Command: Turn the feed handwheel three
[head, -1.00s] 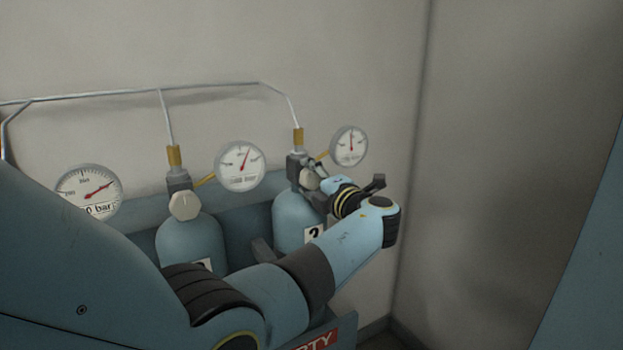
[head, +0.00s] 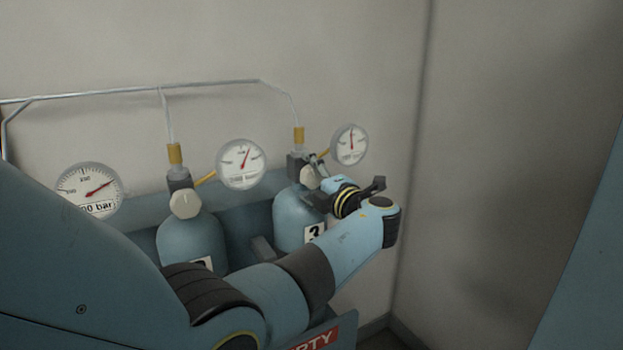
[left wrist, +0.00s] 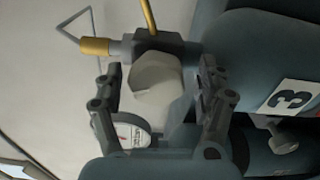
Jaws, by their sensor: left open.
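The handwheel of cylinder three (head: 308,177) is a pale faceted knob on a dark valve block. In the left wrist view the handwheel (left wrist: 156,84) sits between my two fingers. The blue-grey cylinder three (head: 294,218) carries a label; its "3" label (left wrist: 290,97) reads clearly in the left wrist view. My left gripper (head: 318,168) is at this valve; in the left wrist view my gripper (left wrist: 160,88) is open, a finger on each side of the knob with visible gaps. My right gripper is not in view.
A second cylinder (head: 190,240) with its own handwheel (head: 186,204) stands to the left. Round gauges (head: 241,164) and (head: 349,145) sit beside the valves, with another gauge (head: 90,190) farther left. A thin pipe (head: 130,91) runs above. Walls close the back and right.

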